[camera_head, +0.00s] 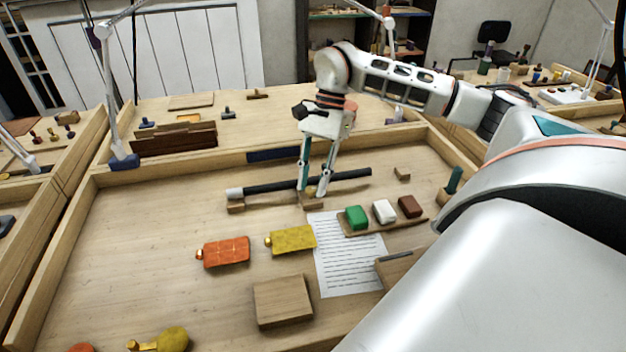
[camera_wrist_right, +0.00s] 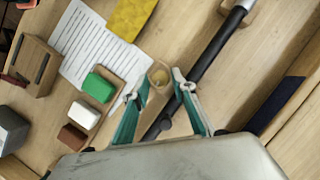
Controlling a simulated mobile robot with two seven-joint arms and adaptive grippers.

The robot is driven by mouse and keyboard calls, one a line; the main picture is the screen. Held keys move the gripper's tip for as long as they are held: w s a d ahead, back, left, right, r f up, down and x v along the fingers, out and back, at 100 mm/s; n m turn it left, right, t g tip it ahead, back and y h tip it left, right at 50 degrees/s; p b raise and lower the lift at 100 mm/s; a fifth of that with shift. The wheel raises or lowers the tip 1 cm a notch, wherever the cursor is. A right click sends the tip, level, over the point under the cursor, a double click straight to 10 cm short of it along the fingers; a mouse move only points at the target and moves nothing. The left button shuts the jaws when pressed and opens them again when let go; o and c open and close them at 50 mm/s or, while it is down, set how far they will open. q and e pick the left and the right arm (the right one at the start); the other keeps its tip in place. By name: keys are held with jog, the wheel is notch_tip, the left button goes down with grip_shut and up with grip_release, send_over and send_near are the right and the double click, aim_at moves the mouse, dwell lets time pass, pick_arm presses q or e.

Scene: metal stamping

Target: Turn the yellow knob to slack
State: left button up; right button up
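Any marking for slack is too small to see. My left gripper is not in view.
Orange (camera_head: 226,252) and yellow (camera_head: 292,239) pads, a printed sheet (camera_head: 345,270) and a wooden rack (camera_head: 385,228) with green, white and brown blocks lie in front. A square wooden board (camera_head: 283,301) is nearer. The bench's left side is mostly clear; raised wooden edges surround it.

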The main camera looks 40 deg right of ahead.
jog(key=v, duration=1.2)
dwell(0.6)
